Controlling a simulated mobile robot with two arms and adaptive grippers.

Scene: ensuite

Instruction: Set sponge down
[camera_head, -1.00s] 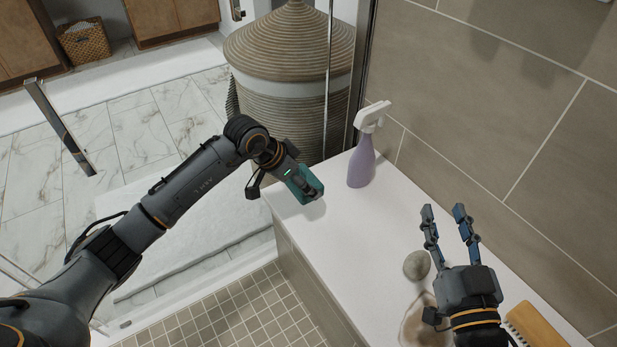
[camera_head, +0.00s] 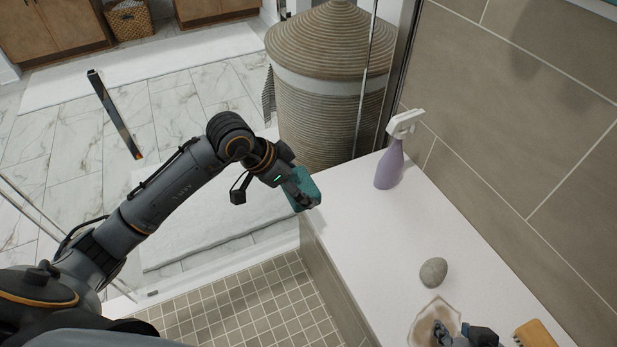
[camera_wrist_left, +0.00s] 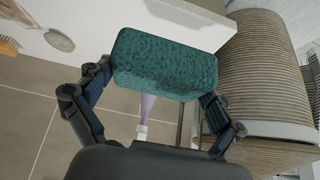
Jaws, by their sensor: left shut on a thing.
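The teal sponge (camera_head: 304,186) is held by my left gripper (camera_head: 299,194) at the far left corner of the white ledge (camera_head: 365,240). I cannot tell whether the sponge touches the ledge. In the left wrist view the sponge (camera_wrist_left: 165,66) spans the space between the two fingers of my left gripper (camera_wrist_left: 158,88), which is shut on it. My right gripper (camera_head: 442,330) is low in the head view, over the shell dish (camera_head: 424,318). Its fingers are small and partly cut off, so its opening is unclear.
A purple spray bottle (camera_head: 389,167) stands on the ledge near the wall. A grey stone (camera_head: 433,271) and a wooden brush (camera_head: 540,334) lie nearer. A large woven basket (camera_head: 330,85) stands behind the ledge. The ledge's middle is clear.

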